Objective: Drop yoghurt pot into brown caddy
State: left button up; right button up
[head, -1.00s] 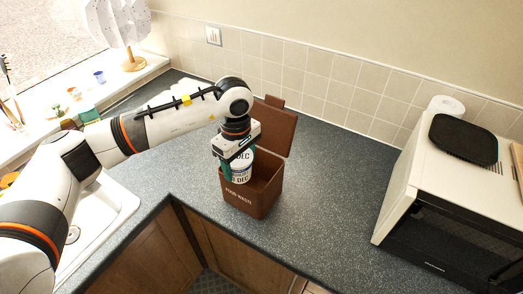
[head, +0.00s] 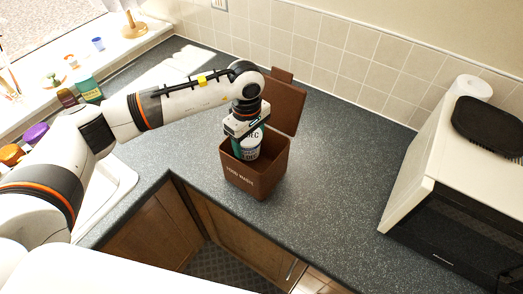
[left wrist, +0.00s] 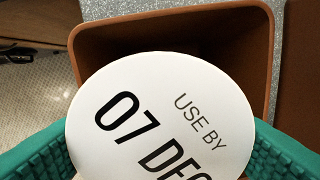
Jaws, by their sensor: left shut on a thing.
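The yoghurt pot (head: 250,146) is white with dark lettering. Its white lid (left wrist: 155,120), marked "USE BY 07 DEC", fills much of the left wrist view. My left gripper (head: 240,140) is shut on the pot, with a green finger on each side of it in the left wrist view. The brown caddy (head: 250,178), lettered "FOOD WASTE", stands on the counter with its lid (head: 287,105) open at the back. The pot is at the caddy's mouth, and its lower part overlaps the opening. The caddy's rim (left wrist: 170,28) shows behind the pot in the left wrist view. My right gripper is not seen.
A white microwave (head: 440,190) with a black tray (head: 490,122) and a white roll (head: 472,87) on it stands at the right. The sink (head: 110,185) is at the left. Grey worktop (head: 340,170) lies clear between caddy and microwave.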

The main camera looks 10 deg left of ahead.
pick_arm(q)
jog(key=shift+s+r, duration=0.1)
jog(key=shift+s, duration=0.05)
jog(key=o, duration=1.1)
jog(key=shift+o, duration=0.2)
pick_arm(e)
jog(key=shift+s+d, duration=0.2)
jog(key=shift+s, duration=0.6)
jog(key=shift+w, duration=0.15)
